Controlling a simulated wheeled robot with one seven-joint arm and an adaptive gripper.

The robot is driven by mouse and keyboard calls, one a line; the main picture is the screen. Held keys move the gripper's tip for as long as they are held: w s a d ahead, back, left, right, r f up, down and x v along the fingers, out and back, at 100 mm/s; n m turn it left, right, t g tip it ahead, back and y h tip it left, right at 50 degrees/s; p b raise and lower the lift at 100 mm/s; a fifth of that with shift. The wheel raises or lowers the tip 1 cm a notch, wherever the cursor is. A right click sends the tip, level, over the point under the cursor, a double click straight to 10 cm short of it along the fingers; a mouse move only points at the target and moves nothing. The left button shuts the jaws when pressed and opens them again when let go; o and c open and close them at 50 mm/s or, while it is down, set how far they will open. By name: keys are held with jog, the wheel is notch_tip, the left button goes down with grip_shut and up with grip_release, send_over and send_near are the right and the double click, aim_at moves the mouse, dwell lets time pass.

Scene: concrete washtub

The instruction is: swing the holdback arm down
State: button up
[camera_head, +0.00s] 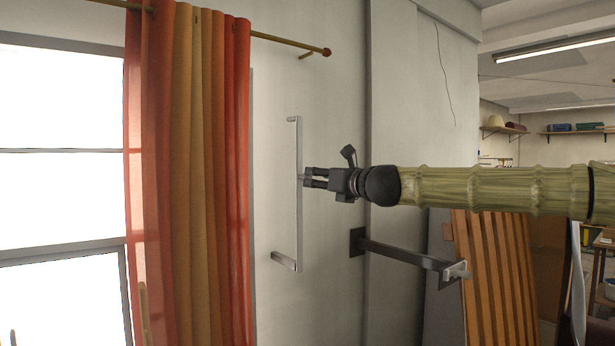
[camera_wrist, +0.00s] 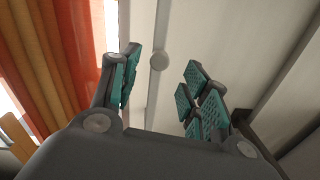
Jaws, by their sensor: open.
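The holdback arm (camera_head: 299,225) is a thin pale metal bar standing upright on the wall, right of the curtain. A short stub shows at its top and a thicker one at its lower end. In the wrist view the pale bar (camera_wrist: 163,22) runs between my fingers, with a round pale knob (camera_wrist: 159,61) on it. My gripper (camera_head: 306,178) is open and level, its fingertips at the bar's middle. The wrist view shows the teal finger pads (camera_wrist: 165,80) apart on either side of the bar; I cannot tell whether they touch it.
An orange and red curtain (camera_head: 190,170) hangs from a rod (camera_head: 285,42) beside the bright window (camera_head: 60,190) at left. A dark metal bracket (camera_head: 400,252) juts from the wall below my arm. Wooden slats (camera_head: 490,270) lean at right. The wall around the bar is bare.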

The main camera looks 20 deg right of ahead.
aim_at(309, 178)
jog(key=shift+p+x, duration=0.95)
jog(key=shift+x, duration=2.15)
jog(key=shift+c, duration=0.5)
grip_shut()
